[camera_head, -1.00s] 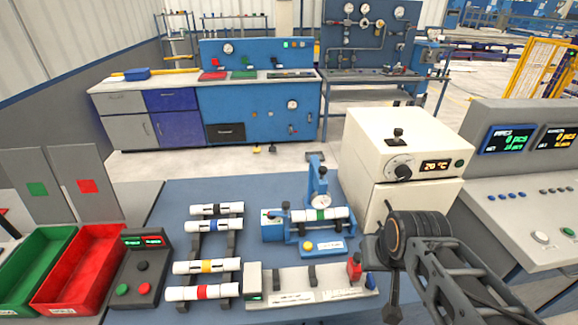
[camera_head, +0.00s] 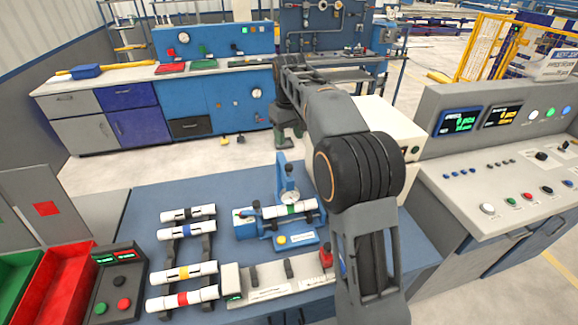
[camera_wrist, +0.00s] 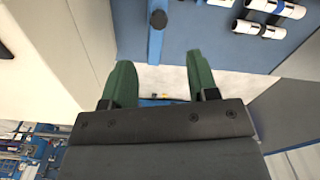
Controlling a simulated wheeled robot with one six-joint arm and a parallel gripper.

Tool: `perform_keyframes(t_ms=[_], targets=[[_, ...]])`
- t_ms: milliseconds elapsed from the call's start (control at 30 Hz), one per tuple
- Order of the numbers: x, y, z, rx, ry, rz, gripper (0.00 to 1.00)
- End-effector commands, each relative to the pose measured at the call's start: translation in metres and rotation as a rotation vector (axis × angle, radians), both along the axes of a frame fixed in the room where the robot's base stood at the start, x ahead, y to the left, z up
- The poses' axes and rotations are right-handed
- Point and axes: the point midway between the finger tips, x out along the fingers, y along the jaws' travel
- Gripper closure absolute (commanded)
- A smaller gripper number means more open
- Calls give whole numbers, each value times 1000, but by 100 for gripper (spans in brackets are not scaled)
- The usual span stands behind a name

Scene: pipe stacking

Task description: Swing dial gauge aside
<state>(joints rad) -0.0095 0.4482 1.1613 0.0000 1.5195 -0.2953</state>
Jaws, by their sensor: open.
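The dial gauge (camera_head: 290,197) has a round white face and hangs on a blue swing arm (camera_head: 282,172) above the blue fixture (camera_head: 250,228). A white pipe with a green band (camera_head: 291,208) lies in the fixture under the gauge. My gripper (camera_head: 288,143) is behind the fixture, at the bench's far side, with its fingers pointing down. In the wrist view its two green fingers (camera_wrist: 160,58) are spread apart with nothing between them. A blue bar with a black knob (camera_wrist: 157,20), apparently the gauge's arm, lies just beyond the fingertips.
Several banded pipes (camera_head: 188,214) lie on a rack at left. A grey block fixture with a red part (camera_head: 326,257) is in front. A cream oven (camera_head: 398,140) stands right of the fixture, partly behind my arm. A control console (camera_head: 500,170) is at far right.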

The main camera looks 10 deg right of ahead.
Motion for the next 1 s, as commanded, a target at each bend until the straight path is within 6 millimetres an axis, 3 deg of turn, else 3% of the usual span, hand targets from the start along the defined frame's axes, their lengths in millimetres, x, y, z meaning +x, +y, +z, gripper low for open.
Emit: perform_keyframes(t_ms=[267,700,1000], targets=[[9,-1,-26,0,18,10,46],[9,-2,-106,0,16,9,46],[9,-2,-135,0,14,9,46]])
